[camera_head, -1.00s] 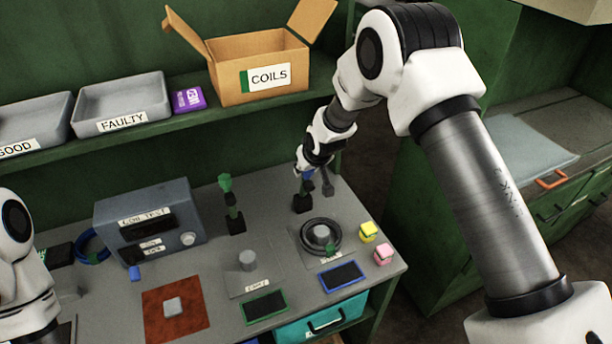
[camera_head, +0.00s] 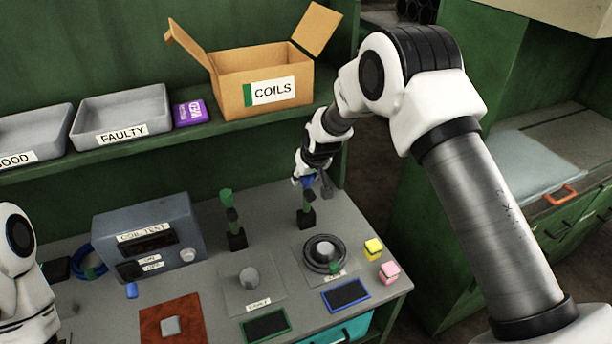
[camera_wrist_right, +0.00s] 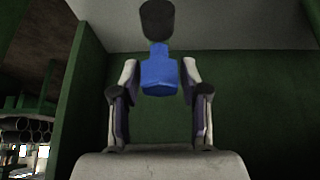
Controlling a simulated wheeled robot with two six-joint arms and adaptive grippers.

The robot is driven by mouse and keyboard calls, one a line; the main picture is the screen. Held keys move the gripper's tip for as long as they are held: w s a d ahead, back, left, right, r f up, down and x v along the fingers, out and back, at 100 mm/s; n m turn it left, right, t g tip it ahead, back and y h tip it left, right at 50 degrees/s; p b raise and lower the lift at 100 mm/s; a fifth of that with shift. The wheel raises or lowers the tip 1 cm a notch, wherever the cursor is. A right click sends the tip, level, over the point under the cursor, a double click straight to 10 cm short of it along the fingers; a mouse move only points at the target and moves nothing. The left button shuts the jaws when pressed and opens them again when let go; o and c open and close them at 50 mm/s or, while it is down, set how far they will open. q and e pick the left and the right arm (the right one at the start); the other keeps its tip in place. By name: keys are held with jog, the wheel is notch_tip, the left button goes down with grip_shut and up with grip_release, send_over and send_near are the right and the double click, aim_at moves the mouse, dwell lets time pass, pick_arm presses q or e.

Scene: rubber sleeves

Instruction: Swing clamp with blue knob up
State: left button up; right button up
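The clamp with the blue knob (camera_head: 307,182) stands at the back right of the bench. Its dark base (camera_head: 307,218) is on the bench top and its arm points up. My right gripper (camera_head: 311,178) is at the knob. In the right wrist view the blue knob (camera_wrist_right: 160,75) lies between the two fingertips of my right gripper (camera_wrist_right: 161,68), which appear to press on both its sides. A dark cylindrical tip (camera_wrist_right: 157,20) shows beyond the knob. My left gripper is out of view; only part of my left arm shows at the left edge.
A green-knobbed clamp (camera_head: 230,205) stands upright to the left. In front are a round fixture (camera_head: 323,252), a grey post (camera_head: 248,278), and yellow (camera_head: 373,247) and pink (camera_head: 389,270) blocks. The coil test box (camera_head: 150,230) is left. A shelf with a COILS box (camera_head: 235,95) is above.

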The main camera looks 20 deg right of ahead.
jog(key=shift+w+f, duration=0.1)
jog(key=v, duration=1.2)
jog(key=shift+w, duration=0.1)
